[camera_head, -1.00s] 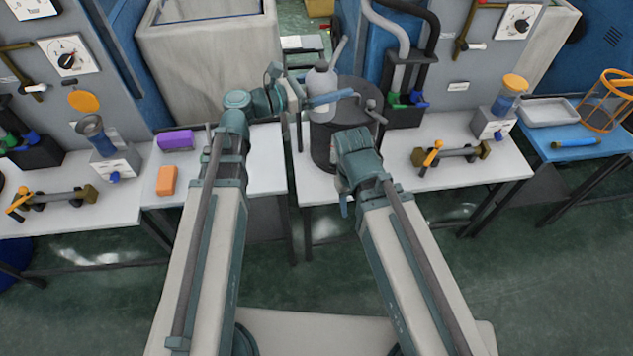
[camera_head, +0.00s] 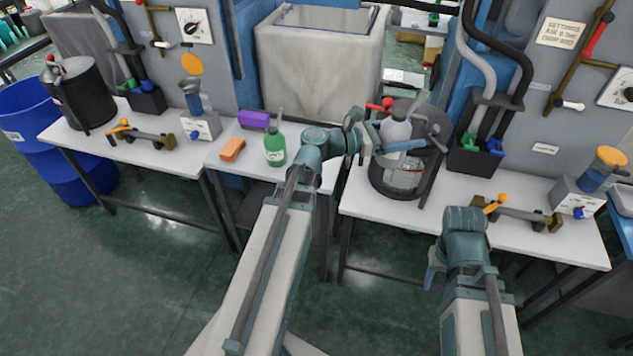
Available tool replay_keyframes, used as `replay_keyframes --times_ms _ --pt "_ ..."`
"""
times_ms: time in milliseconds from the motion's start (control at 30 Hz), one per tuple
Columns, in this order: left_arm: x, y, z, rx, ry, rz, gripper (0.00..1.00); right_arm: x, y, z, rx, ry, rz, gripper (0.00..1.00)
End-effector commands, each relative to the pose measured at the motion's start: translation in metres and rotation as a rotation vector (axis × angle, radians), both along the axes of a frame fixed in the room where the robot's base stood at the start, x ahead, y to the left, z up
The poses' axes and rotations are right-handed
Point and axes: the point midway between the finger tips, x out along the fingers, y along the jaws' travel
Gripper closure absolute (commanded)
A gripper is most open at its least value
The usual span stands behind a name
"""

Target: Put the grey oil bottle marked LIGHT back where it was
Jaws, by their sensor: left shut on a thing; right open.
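My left gripper (camera_head: 382,146) is shut on a grey bottle (camera_head: 396,128) with a thin spout. A green bottle (camera_head: 275,150) with a pale label stands on the middle table, left of my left wrist. My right gripper (camera_head: 433,273) is open and empty, low in front of the right-hand table.
A large grey bin (camera_head: 315,75) stands behind the middle table. A brass fitting (camera_head: 520,215) lies on the right-hand table (camera_head: 385,212). A gap separates these tables.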

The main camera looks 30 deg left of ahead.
Motion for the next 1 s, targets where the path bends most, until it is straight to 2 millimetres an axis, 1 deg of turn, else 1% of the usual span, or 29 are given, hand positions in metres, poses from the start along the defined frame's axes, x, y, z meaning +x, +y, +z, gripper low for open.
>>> replay_keyframes --times_ms 33,67,100,167,200,267,300,400,500,600,700,800,900,967,1000 --pt "-0.004 0.03 -0.034 -0.001 -0.001 0.061 0.88 0.0 0.0 -0.034 0.0 0.0 0.0 0.5" --pt "-0.005 0.046 -0.043 -0.001 -0.001 0.095 0.88 0.0 0.0 -0.043 0.0 0.0 0.0 0.5" --pt "-0.008 0.068 -0.056 -0.001 0.0 0.139 0.88 0.0 0.0 -0.056 0.0 0.0 0.0 0.5" --pt "-0.014 0.099 -0.075 -0.001 0.0 0.205 0.88 0.0 0.0 -0.075 0.0 0.0 0.0 0.5" --pt "-0.019 0.12 -0.087 -0.001 0.0 0.248 0.88 0.0 0.0 -0.087 0.0 0.0 0.0 0.5" --pt "-0.027 0.149 -0.104 -0.001 0.0 0.312 0.88 0.0 0.0 -0.104 0.0 0.0 0.0 0.5" --pt "-0.033 0.168 -0.115 -0.001 0.0 0.352 0.88 0.0 0.0 -0.115 0.0 0.0 0.0 0.5" --pt "-0.048 0.207 -0.138 -0.001 0.0 0.44 0.88 0.0 0.0 -0.138 0.0 0.0 0.0 0.5" --pt "-0.062 0.238 -0.155 -0.001 0.0 0.511 0.88 0.0 0.0 -0.155 0.0 0.0 0.0 0.5" --pt "-0.072 0.259 -0.166 0.0 0.0 0.56 0.88 0.0 0.0 -0.166 0.0 0.0 0.0 0.5" --pt "-0.079 0.271 -0.171 0.0 0.0 0.589 0.88 0.0 0.0 -0.171 0.0 0.0 0.0 0.5" --pt "-0.082 0.276 -0.172 0.0 0.0 0.601 0.88 0.0 0.0 -0.172 0.0 0.0 0.0 0.5" --pt "-0.082 0.278 -0.172 0.0 0.0 0.604 0.88 0.0 0.0 -0.172 0.0 0.0 0.0 0.5" --pt "-0.078 0.278 -0.172 0.0 0.0 0.603 0.88 0.0 0.0 -0.172 0.0 0.0 0.0 0.5" --pt "-0.073 0.278 -0.172 0.0 0.0 0.602 0.88 0.0 0.0 -0.172 0.0 0.0 0.0 0.5"
